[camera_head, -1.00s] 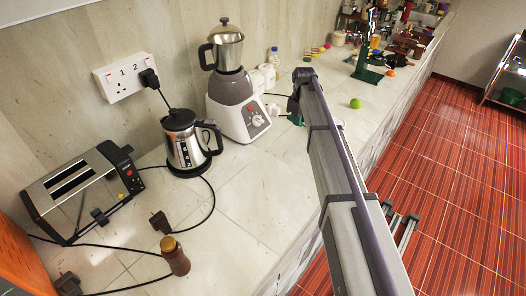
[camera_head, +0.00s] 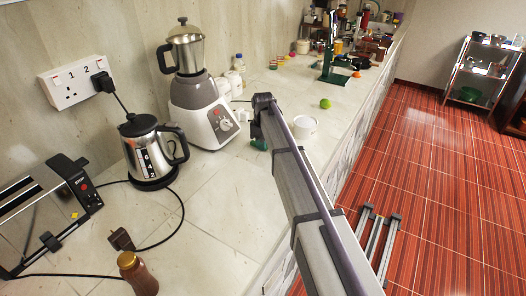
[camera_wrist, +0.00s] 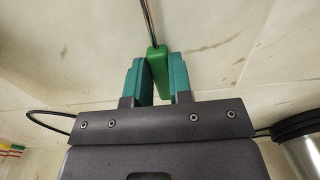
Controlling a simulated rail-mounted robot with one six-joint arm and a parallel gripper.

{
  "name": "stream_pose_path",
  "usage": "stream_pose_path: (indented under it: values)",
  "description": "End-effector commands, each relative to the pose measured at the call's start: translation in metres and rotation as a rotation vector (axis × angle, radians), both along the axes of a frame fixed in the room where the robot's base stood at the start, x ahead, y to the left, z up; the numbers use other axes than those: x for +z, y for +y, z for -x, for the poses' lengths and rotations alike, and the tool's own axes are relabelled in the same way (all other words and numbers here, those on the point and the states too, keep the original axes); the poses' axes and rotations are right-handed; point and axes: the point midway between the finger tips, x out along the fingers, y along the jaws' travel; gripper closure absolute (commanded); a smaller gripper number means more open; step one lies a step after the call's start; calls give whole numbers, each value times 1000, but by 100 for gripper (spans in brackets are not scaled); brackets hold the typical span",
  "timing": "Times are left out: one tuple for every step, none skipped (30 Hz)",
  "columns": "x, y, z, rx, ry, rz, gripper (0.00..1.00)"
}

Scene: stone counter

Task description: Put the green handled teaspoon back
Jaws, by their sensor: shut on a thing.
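The green handled teaspoon shows in the wrist view, its green handle (camera_wrist: 157,62) between my gripper's two teal fingers (camera_wrist: 157,80). Its thin metal shaft (camera_wrist: 149,22) runs up out of the top of the picture, so the bowl end is out of view. My gripper (camera_head: 259,144) is shut on the handle. In the head view it hangs over the counter just right of the blender, partly behind my arm, and the spoon cannot be made out there.
A white round container (camera_head: 303,126) stands right of my gripper, partly covered by my arm. The blender (camera_head: 203,112), kettle (camera_head: 151,152), toaster (camera_head: 42,212) and brown shaker (camera_head: 138,274) stand to the left. A green ball (camera_head: 325,103) lies farther back. Bare counter (camera_head: 215,205) lies in front.

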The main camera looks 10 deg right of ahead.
Motion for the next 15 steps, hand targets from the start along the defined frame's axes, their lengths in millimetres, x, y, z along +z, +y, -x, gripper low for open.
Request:
stream_pose_path:
  values:
    - [-1,0,0,0,0,0,100]
    - [1,0,0,0,0,0,100]
    - [1,0,0,0,0,0,100]
    - [1,0,0,0,0,0,100]
    - [1,0,0,0,0,0,100]
    - [1,0,0,0,0,0,100]
    - [0,0,0,0,0,0,100]
    - [-2,0,0,0,0,0,100]
    - [-3,0,0,0,0,0,100]
    - [-4,0,0,0,0,0,100]
    - [-2,0,0,0,0,0,77]
    - [-2,0,0,0,0,0,73]
    - [-2,0,0,0,0,0,70]
    - [-2,0,0,0,0,0,67]
    - [-2,0,0,0,0,0,64]
